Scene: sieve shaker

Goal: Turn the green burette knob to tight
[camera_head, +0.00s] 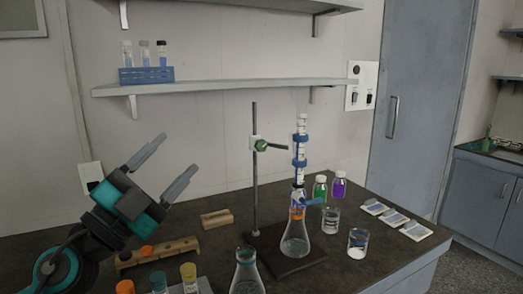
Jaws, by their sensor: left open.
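The green knob (262,145) sits on the clamp at the upper part of the grey stand rod (255,185), left of the burette. The burette (301,150) stands upright, held by blue clamp parts, above a conical flask (294,241) on the dark stand base (307,262). My left gripper (164,161) is at the left, tilted up and to the right, its two fingers wide apart with nothing between them. It is well to the left of the knob and apart from it. My right gripper is not in view.
Another flask (246,273) stands at the front. Two beakers (331,221) and bottles with green (320,189) and purple (339,186) contents stand right of the burette. A wooden block (216,219) lies left of the stand. A shelf (220,87) hangs above.

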